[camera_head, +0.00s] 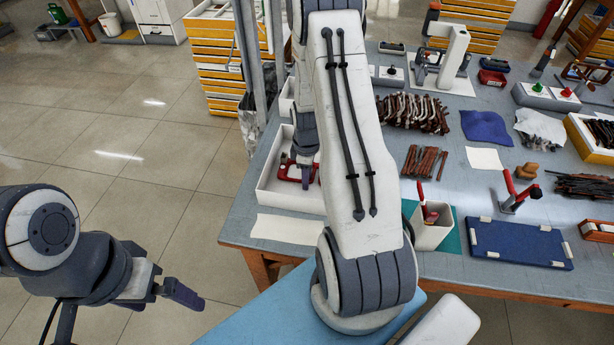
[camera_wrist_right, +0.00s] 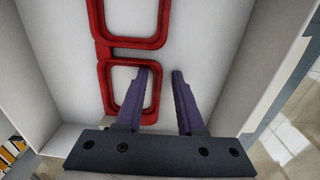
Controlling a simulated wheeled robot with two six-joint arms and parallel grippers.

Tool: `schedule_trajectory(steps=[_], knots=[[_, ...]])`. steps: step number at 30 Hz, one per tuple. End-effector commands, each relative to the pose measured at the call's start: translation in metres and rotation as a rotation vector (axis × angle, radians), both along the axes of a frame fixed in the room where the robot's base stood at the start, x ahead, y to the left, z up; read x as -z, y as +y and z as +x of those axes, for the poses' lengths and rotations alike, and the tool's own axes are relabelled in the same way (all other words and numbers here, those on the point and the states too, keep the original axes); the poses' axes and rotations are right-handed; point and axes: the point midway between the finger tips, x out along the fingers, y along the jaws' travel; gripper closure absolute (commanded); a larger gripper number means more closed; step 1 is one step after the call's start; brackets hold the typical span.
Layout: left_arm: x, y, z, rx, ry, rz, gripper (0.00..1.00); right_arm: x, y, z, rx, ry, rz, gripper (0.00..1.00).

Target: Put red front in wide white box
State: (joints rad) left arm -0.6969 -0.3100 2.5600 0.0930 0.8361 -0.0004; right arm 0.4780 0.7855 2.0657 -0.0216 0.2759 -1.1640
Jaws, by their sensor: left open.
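The red front (camera_head: 291,173) lies inside the wide white box (camera_head: 267,197) at the left end of the table. In the right wrist view the red front (camera_wrist_right: 130,44) shows its two joined rims flat against the pale box floor (camera_wrist_right: 213,40). My right gripper (camera_head: 308,176) is down in the box area, partly hidden by my arm. My left gripper (camera_head: 183,294) is open and empty over the floor, away from the table.
A smaller white bin (camera_head: 432,236) with red-handled tools stands on a teal mat. A blue tray (camera_head: 518,242), brown frame parts (camera_head: 425,163) and a white paper (camera_head: 287,229) lie on the table. A yellow drawer cabinet (camera_head: 215,70) stands behind. Open floor lies to the left.

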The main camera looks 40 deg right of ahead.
Motion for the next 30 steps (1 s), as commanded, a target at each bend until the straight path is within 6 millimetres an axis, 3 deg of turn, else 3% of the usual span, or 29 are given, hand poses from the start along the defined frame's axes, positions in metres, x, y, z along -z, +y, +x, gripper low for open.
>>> schedule_trajectory(steps=[5,18,24,30], knots=[[-0.001,0.000,0.000,0.000,0.000,0.000,0.00,-0.015,0.000,0.001,0.000,-0.003,-0.002,0.62],[0.002,0.000,0.000,0.000,0.000,0.000,0.00,-0.103,0.001,0.000,0.000,-0.005,-0.003,0.62],[0.003,0.000,0.000,0.000,0.000,0.000,0.00,-0.121,0.001,-0.001,0.000,-0.002,-0.001,0.62],[0.003,0.000,0.000,0.000,0.000,0.000,0.00,-0.124,0.004,-0.001,-0.001,0.000,0.000,0.62]])
